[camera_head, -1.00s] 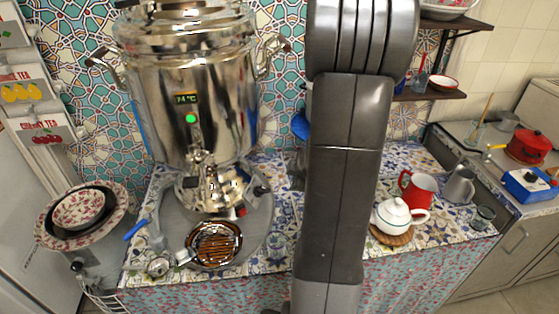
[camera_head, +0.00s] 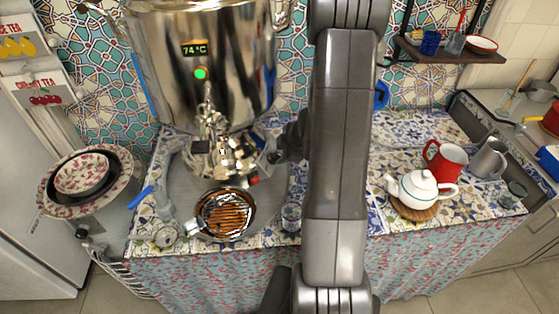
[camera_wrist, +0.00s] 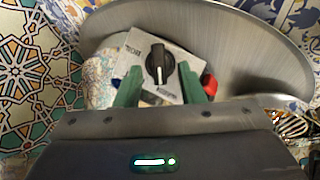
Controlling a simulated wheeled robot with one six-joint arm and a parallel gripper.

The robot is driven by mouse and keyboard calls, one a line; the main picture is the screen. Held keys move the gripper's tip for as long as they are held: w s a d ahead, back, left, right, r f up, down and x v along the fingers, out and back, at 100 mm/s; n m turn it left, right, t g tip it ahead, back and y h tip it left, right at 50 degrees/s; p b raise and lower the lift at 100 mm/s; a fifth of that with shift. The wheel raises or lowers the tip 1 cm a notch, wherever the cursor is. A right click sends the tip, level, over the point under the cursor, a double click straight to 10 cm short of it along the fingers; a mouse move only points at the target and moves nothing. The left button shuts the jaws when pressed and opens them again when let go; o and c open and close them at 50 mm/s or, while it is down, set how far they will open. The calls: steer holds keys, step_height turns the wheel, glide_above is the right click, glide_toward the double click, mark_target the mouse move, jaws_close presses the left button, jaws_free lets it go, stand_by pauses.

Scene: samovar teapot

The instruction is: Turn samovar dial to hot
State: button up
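The silver samovar (camera_head: 200,60) stands on the tiled counter, with a display reading 74 °C and a lit green light. In the wrist view, its black dial (camera_wrist: 161,62) sits on a pale metal plate (camera_wrist: 185,70) with partly readable lettering. The white mark on the dial points down in the picture. My gripper (camera_wrist: 158,78) is open, with one green finger on each side of the dial's lower part. A gap shows on both sides, and I see no clear contact. In the head view, my gripper shows only as a dark shape beside the samovar's base, partly behind my arm.
A glass (camera_head: 291,217) stands close to my arm. To the right are a white teapot (camera_head: 420,188), a red mug (camera_head: 446,160) and a grey jug (camera_head: 489,158). Patterned bowls (camera_head: 82,174) are at the left.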

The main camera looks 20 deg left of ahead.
mark_target(275, 159)
steer(key=shift+b+x, duration=0.3)
steer(key=shift+x, duration=0.95)
steer(key=c, duration=0.6)
steer(key=shift+r, duration=0.1)
